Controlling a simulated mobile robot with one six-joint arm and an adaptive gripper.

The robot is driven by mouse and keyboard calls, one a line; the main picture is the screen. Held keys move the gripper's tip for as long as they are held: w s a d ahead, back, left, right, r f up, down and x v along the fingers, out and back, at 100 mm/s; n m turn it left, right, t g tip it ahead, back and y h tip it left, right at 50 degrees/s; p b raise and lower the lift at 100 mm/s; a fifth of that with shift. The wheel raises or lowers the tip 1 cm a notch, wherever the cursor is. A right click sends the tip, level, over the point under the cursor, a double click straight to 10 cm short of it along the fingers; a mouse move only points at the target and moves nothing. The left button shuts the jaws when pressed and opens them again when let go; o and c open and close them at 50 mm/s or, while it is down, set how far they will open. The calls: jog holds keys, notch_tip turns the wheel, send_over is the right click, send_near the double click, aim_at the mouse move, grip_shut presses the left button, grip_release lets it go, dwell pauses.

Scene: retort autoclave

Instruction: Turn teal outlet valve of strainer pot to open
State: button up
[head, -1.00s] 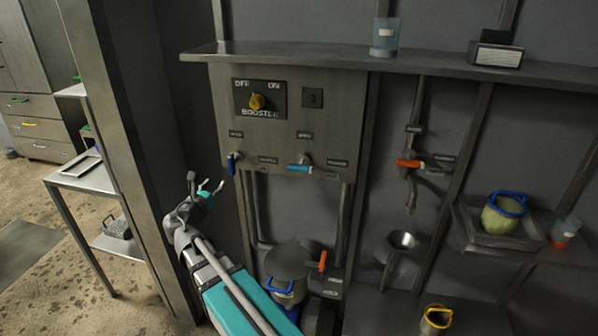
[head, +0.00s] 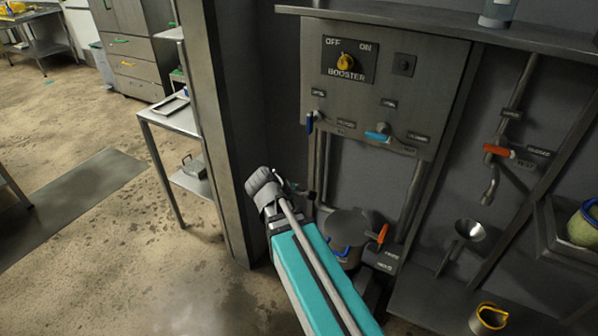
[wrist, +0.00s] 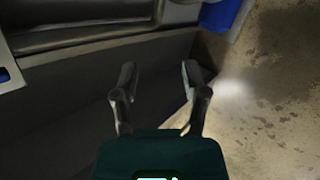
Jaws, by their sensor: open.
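A teal valve handle (head: 378,136) lies roughly level on the lower front of the steel booster panel. A pot (head: 347,226) with a blue handle stands below the panel, partly hidden by my arm. My gripper (head: 296,188) is left of and below the teal handle, apart from it and mostly hidden behind my wrist in the head view. In the wrist view my gripper (wrist: 159,76) is open and empty, with its fingers spread beside a dark metal edge. The teal handle cannot be made out in the wrist view.
A blue handle (head: 309,123) hangs down at the panel's left. An orange handle (head: 382,234) stands beside the pot, and another orange handle (head: 497,151) is on the right-hand pipe. A steel post (head: 212,120) is close left of my arm. Open floor (head: 110,240) lies farther left.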

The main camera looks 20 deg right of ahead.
jog(key=s+a+f+m+g+y, duration=0.3)
jog(key=s+a+f+m+y, duration=0.2)
jog(key=s+a+m+y, duration=0.2)
jog(key=s+a+m, duration=0.1)
jog(key=a+m, duration=0.1)
jog(key=a, duration=0.1)
jog(key=shift+s+a+m+g+y, duration=0.3)
jog(key=shift+a+y, duration=0.05)
jog(key=shift+y, duration=0.05)
